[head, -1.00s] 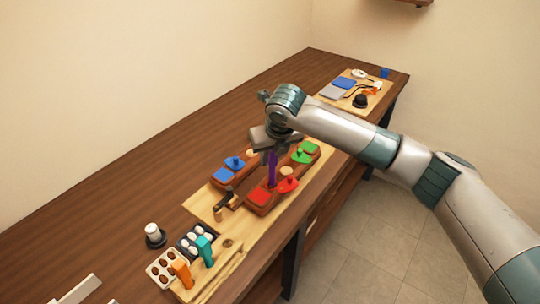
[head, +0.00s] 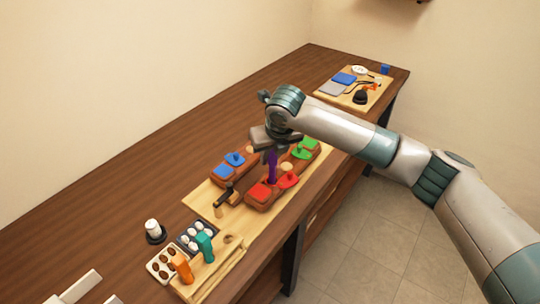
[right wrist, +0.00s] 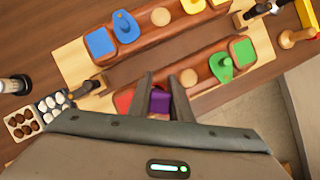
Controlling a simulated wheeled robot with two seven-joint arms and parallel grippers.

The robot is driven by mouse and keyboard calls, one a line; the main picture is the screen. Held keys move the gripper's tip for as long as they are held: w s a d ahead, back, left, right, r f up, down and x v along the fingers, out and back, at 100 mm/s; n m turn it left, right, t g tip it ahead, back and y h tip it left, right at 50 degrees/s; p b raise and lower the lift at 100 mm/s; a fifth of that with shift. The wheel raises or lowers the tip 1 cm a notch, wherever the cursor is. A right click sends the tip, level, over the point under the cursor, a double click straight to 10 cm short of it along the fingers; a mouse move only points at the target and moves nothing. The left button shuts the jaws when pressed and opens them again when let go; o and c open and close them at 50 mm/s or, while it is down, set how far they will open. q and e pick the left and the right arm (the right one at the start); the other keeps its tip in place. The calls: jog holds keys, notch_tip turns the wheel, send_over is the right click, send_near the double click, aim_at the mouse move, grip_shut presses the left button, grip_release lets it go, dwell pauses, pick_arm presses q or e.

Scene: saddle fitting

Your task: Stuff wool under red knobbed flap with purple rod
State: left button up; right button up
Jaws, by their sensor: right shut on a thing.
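The purple rod (head: 272,163) stands roughly upright in my right gripper (head: 272,148), its lower end down at the near brown block (head: 254,205) beside the red flap. In the right wrist view, the rod (right wrist: 160,101) sits between the two fingers. The red knobbed flap (head: 289,182) lies on the block, turned partly out over its front side. A red square pad (head: 260,192) is to its left. I cannot tell whether the rod tip touches anything. I cannot make out wool at the flap; white balls (head: 195,236) lie in a dark tray.
The near block also carries a green knobbed flap (head: 301,153). A parallel block has a blue knobbed flap (head: 235,158). Orange (head: 181,268) and teal (head: 205,246) handled tools stand by the trays. A white spool (head: 152,228) is left of them. The back-left tabletop is clear.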

jog(key=shift+f+p, duration=0.1)
jog(key=shift+p, duration=0.35)
dwell(1.6)
notch_tip(320, 180, up, 8)
jog(key=p, duration=0.7)
dwell(0.5)
jog(key=shift+a, duration=0.1)
